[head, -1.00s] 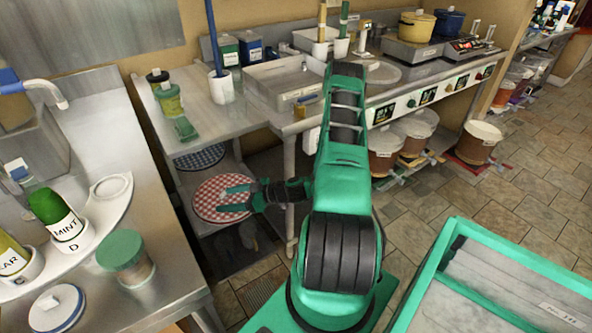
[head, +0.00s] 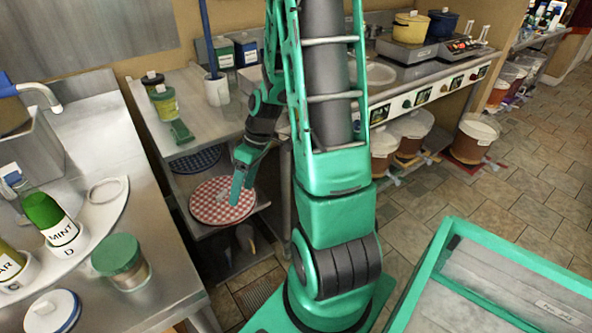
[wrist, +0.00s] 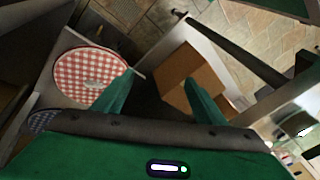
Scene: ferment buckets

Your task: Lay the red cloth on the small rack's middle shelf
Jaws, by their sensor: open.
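The red cloth (head: 222,206) is a round, red and white checked piece lying flat on the middle shelf (head: 262,205) of the small rack, near its front. In the wrist view the cloth (wrist: 75,72) lies left of my fingers, with a small pale patch near its middle. My gripper (head: 238,188) points down over the cloth's right part in the head view and hides some of it. In the wrist view my gripper (wrist: 158,78) has its two fingers spread with nothing between them. The gap between fingers and cloth is hard to judge.
A blue patterned round piece (head: 196,160) lies behind the red cloth. The rack's top (head: 205,115) holds tins, a green block (head: 181,131) and a white cup (head: 217,90). A brown box (wrist: 190,78) shows below my fingers. A steel counter (head: 165,230) stands left.

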